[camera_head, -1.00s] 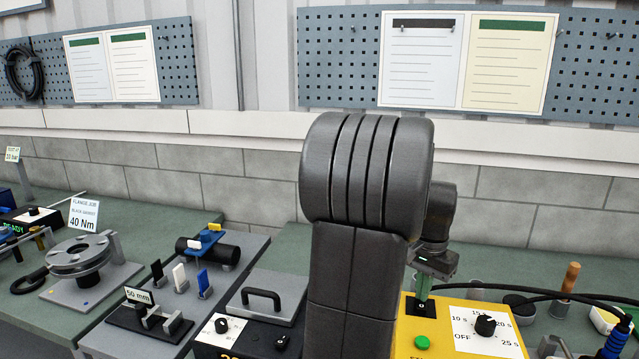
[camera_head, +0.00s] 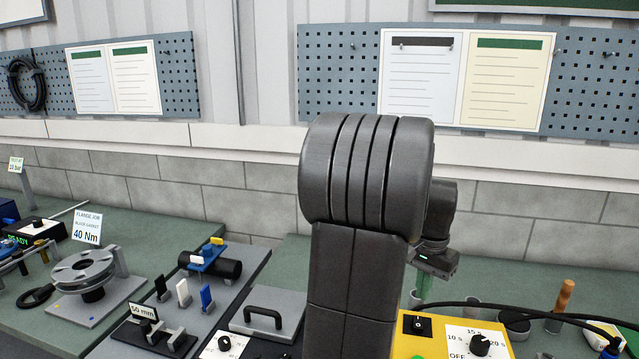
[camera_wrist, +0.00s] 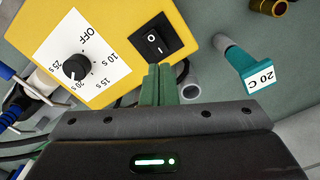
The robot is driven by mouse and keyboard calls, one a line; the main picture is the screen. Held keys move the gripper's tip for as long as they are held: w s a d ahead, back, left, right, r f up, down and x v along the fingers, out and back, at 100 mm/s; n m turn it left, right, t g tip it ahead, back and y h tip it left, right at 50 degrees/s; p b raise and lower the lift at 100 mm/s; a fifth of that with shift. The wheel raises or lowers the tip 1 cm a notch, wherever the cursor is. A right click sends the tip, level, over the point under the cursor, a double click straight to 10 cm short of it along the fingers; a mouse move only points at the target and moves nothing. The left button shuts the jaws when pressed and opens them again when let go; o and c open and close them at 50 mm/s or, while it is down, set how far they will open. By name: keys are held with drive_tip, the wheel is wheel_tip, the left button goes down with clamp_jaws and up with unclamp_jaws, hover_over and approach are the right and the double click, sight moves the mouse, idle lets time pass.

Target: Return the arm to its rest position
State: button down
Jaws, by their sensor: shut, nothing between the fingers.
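My gripper (camera_head: 424,288) hangs at the end of my dark arm, over the back edge of a yellow control box (camera_head: 410,345). In the wrist view its green fingers (camera_wrist: 158,84) are together with nothing between them, pointing toward the black rocker switch (camera_wrist: 153,42) on the yellow box (camera_wrist: 110,22). The gap between fingertips and box is hard to judge. My arm hides part of the bench in the head view.
A dial (camera_head: 480,345) sits on the box, with dark cables behind it. A wooden-handled tool (camera_head: 563,297) stands to the right. In the wrist view a teal tag reading 20 C (camera_wrist: 258,80) is close by. A flange fixture (camera_head: 85,270) is at the left.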

sight(418, 319)
drive_tip(key=shift+f+b, duration=3.2)
drive_tip(key=shift+b, duration=0.1)
wheel_tip(418, 319, up, 9)
drive_tip(key=p, duration=0.7)
drive_tip(key=shift+r, duration=0.15)
